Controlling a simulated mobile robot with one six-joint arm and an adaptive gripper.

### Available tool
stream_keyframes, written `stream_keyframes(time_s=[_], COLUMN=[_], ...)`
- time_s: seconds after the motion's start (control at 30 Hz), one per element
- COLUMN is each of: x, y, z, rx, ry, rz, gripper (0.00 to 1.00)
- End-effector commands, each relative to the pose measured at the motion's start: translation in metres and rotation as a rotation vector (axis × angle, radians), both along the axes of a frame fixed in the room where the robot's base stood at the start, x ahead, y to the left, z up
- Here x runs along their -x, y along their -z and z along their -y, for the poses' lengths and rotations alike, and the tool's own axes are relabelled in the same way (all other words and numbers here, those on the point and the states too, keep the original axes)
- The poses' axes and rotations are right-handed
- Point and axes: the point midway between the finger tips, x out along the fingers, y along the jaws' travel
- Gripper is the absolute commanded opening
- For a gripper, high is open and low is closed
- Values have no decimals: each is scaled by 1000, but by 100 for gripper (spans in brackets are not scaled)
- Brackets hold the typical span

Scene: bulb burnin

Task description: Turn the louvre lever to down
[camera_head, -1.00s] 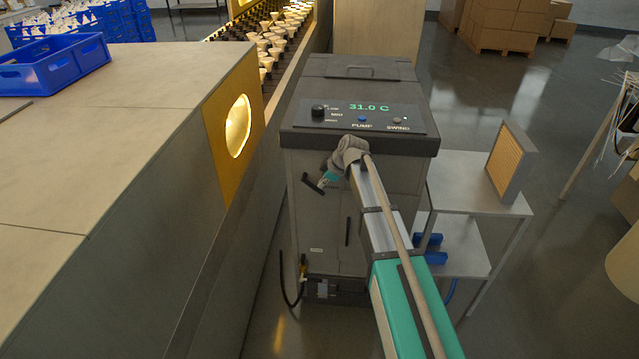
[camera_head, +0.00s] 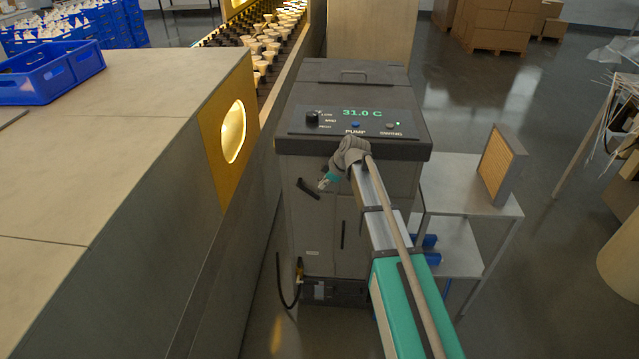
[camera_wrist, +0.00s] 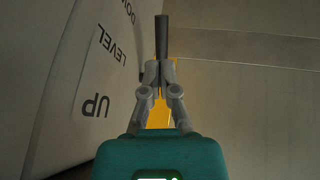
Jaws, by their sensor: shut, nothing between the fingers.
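The louvre lever (camera_head: 308,188) is a short dark bar on the front of the grey cooler (camera_head: 317,225). It slants from upper left to lower right in the head view. In the wrist view the lever (camera_wrist: 161,38) shows as a dark bar just beyond my fingertips. The panel beside it reads UP (camera_wrist: 95,106), LEVEL (camera_wrist: 108,45) and DOWN, partly cut off. My gripper (camera_head: 323,184) is shut and empty, close at the lever's right side. In the wrist view my gripper (camera_wrist: 160,66) seems to meet the lever's end; I cannot tell whether they touch.
The cooler's top panel has a dark knob (camera_head: 312,118), a 31.0 C display (camera_head: 362,113) and PUMP and SWING buttons. A stone-topped counter (camera_head: 130,110) stands close on the left. A metal shelf (camera_head: 450,190) with a filter panel (camera_head: 502,165) stands on the right.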

Motion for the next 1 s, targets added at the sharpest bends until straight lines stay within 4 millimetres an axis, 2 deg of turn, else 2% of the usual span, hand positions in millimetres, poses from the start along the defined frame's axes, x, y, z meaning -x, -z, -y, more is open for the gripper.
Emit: stream_keyframes(time_s=[0.03,0.7,1.0], x=[2,19,24], y=[-9,-63,-79], z=[4,49,62], rx=[0,0,-1], ry=[1,1,0], rz=[0,0,0], gripper=[0,0,0])
